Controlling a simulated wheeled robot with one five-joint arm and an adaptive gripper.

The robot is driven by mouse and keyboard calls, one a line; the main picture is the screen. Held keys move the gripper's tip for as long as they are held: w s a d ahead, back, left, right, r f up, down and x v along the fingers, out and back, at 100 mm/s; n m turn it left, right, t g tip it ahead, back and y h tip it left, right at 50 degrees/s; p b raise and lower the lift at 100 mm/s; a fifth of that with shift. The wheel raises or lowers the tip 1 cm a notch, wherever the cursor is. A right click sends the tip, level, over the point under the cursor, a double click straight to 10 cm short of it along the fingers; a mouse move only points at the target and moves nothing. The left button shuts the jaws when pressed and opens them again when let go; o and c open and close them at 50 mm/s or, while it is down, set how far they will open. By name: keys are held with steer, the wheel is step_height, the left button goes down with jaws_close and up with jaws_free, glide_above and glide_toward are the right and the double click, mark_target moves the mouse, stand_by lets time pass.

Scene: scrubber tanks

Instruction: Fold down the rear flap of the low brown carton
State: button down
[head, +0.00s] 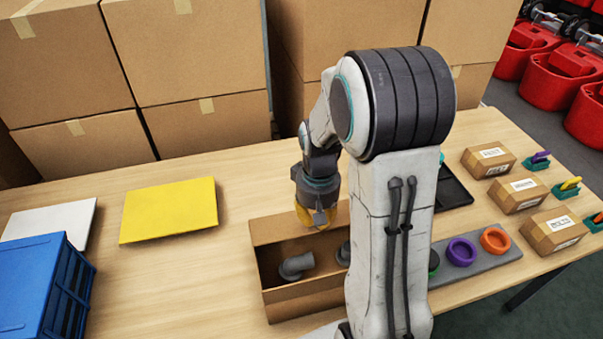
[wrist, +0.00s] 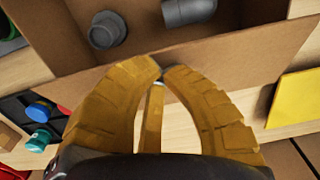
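The low brown carton (head: 310,301) stands open on the table, partly hidden by my arm. Its rear flap (head: 275,228) stands up along the far side; it also shows in the wrist view (wrist: 235,55). Grey pipe elbows lie inside, one (head: 297,265) clear in the head view and one partly behind my arm. My gripper (head: 318,222) is above the rear edge, by the flap. In the wrist view, its yellow fingers (wrist: 161,72) curve together with tips almost meeting, overlapping the flap. No object shows between the tips. I cannot tell whether they touch the flap.
Tall cartons (head: 200,125) stand behind the table. A yellow panel (head: 168,210), a white panel (head: 50,220) and a blue crate (head: 40,285) are at left. At right are a grey strip with rings (head: 461,251) and small labelled boxes (head: 488,160). Bare table lies left of the carton.

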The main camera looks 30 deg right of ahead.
steer(key=shift+f+b, duration=1.4)
steer(key=shift+f, duration=0.3)
steer(key=shift+r, duration=0.25)
step_height(320, 180, up, 9)
steer(key=p, duration=0.7)
steer(key=shift+f+p, duration=0.1)
steer(key=shift+p, duration=0.2)
steer(key=s+a+r+n+t, duration=0.2)
steer(key=s+a+r, duration=0.5)
steer(key=s+r, duration=0.4)
steer(key=shift+s+a+t, duration=0.2)
steer(key=shift+s+t, duration=0.5)
steer(key=shift+s, duration=0.3)
